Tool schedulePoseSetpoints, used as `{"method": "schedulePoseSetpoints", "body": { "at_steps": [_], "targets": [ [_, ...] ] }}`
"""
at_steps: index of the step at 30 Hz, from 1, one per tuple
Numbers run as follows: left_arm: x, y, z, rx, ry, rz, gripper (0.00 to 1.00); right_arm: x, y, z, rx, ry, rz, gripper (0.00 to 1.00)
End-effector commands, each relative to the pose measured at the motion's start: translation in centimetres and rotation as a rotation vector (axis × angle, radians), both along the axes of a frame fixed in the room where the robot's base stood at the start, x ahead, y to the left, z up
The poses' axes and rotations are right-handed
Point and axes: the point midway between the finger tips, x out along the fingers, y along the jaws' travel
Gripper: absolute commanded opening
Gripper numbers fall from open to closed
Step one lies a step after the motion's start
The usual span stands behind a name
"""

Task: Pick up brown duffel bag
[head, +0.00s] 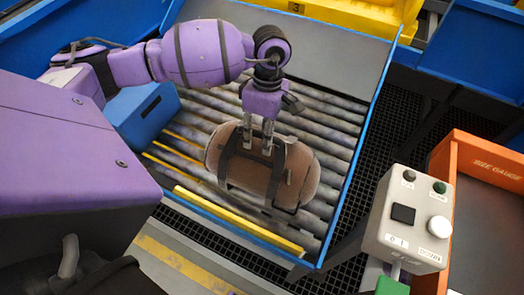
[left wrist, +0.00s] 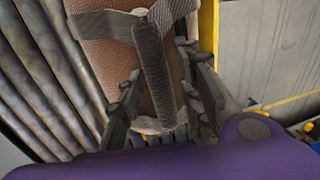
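The brown duffel bag (head: 261,170) lies on the roller conveyor, with dark straps and rounded pale brown ends. My left gripper (head: 257,147) points down at the bag's top near its middle. Its two fingers stand apart, one on each side of a dark strap, in the head view. In the left wrist view the bag (left wrist: 110,65) fills the upper middle. The dark strap runs between the fingers of my left gripper (left wrist: 160,85), with gaps visible beside it. The fingertips' contact with the bag is unclear. My right gripper is not in view.
A blue box (head: 142,115) stands left of the bag on the rollers (head: 325,120). A yellow bar (head: 238,222) and blue frame edge the near side. A grey control box (head: 410,220) with buttons and an orange bin (head: 465,160) stand at the right.

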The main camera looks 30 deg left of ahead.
Motion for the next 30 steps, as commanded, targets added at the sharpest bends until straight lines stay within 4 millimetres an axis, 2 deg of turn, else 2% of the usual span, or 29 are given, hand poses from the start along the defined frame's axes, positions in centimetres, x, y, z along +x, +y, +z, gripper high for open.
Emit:
{"method": "schedulePoseSetpoints", "body": {
  "at_steps": [12,13,20,30],
  "targets": [
    [0.0,0.0,-0.18,0.0,0.0,0.0,0.33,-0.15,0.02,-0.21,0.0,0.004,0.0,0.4],
    [0.0,0.0,-0.18,0.0,0.0,0.0,0.32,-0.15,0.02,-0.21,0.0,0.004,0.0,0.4],
    [0.0,0.01,-0.19,0.0,0.0,0.0,0.02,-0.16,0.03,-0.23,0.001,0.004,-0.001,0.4],
    [0.01,0.02,-0.21,0.0,0.0,0.0,0.0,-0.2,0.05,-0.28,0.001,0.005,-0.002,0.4]
  ]
}}
